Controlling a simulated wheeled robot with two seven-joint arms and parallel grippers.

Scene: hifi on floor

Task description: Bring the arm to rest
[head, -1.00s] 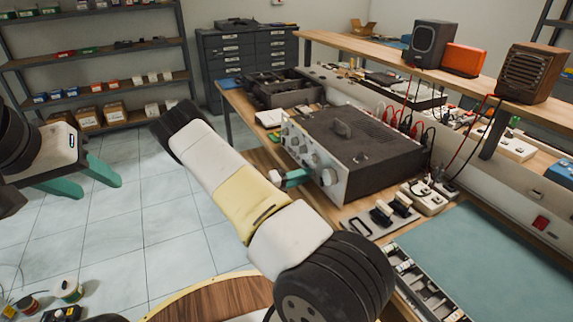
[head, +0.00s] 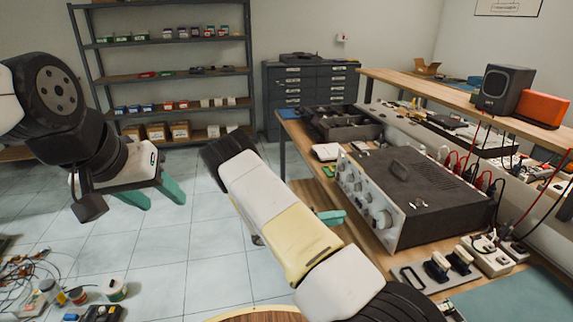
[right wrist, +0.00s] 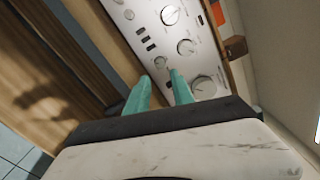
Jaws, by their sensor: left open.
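My left gripper (head: 148,200) is at the left of the head view, with its teal fingers spread and empty above the tiled floor. My right arm reaches across the middle of the head view. The teal fingertips of my right gripper (head: 331,217) show beside the amplifier's front panel. In the right wrist view, the right gripper's fingers (right wrist: 160,82) stand apart with nothing between them, in front of the knobs. The grey amplifier (head: 425,190) with a silver front sits on the workbench. I cannot tell whether the fingers touch the panel.
The wooden workbench (head: 298,135) runs along the right, with switches (head: 450,265) near the amplifier. A shelf (head: 165,72) and a drawer cabinet (head: 300,95) stand at the back. Spools and wires (head: 75,292) lie at lower left. The middle floor (head: 205,230) is clear.

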